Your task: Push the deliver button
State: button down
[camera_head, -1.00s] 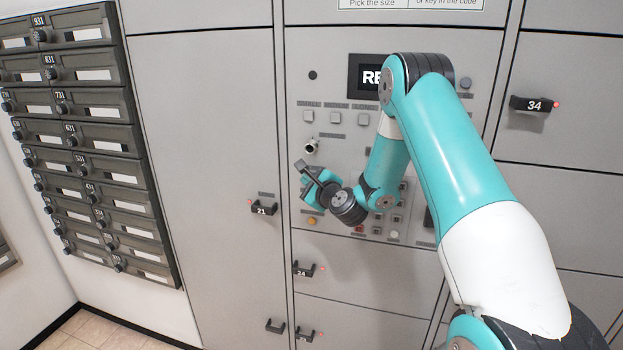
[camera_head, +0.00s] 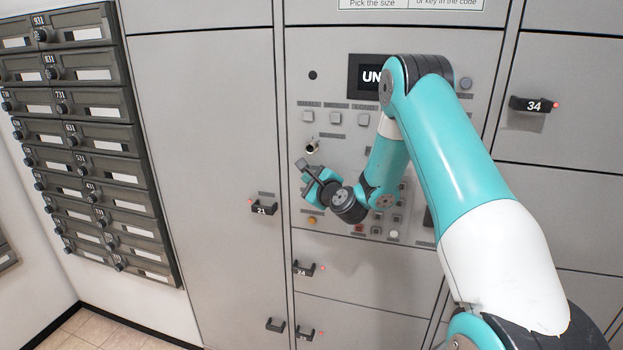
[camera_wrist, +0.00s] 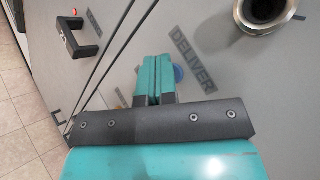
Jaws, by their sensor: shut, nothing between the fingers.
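A DELIVER label (camera_wrist: 191,58) is on the grey panel in the wrist view. A blue round button (camera_wrist: 178,73) shows just below the label, partly hidden behind my fingers. My gripper (camera_wrist: 152,63) has its teal fingers shut together with nothing between them, and their tips overlap the left part of the button in this view. Whether the tips touch it cannot be told. In the head view my gripper (camera_head: 313,188) is at the lower left of the control panel (camera_head: 345,155), and the blue button is hidden there.
A metal cylinder (camera_wrist: 262,14) sticks out near the label. A dark display (camera_head: 362,75) reads "UN", the rest covered by my arm. Grey square buttons (camera_head: 335,118) and an orange button (camera_head: 312,220) are on the panel. A black locker handle (camera_head: 263,208) is to the left.

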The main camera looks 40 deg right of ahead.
jog(key=shift+s+a+b, duration=0.35)
jog(key=shift+s+a, duration=0.15)
jog(key=shift+a, duration=0.1)
jog(key=shift+s+a+b, duration=0.55)
jog(key=shift+s+a, duration=0.25)
jog(key=shift+a, duration=0.2)
jog(key=shift+s+a+b, duration=0.55)
jog(key=shift+s+a, duration=0.2)
jog(key=shift+a, duration=0.25)
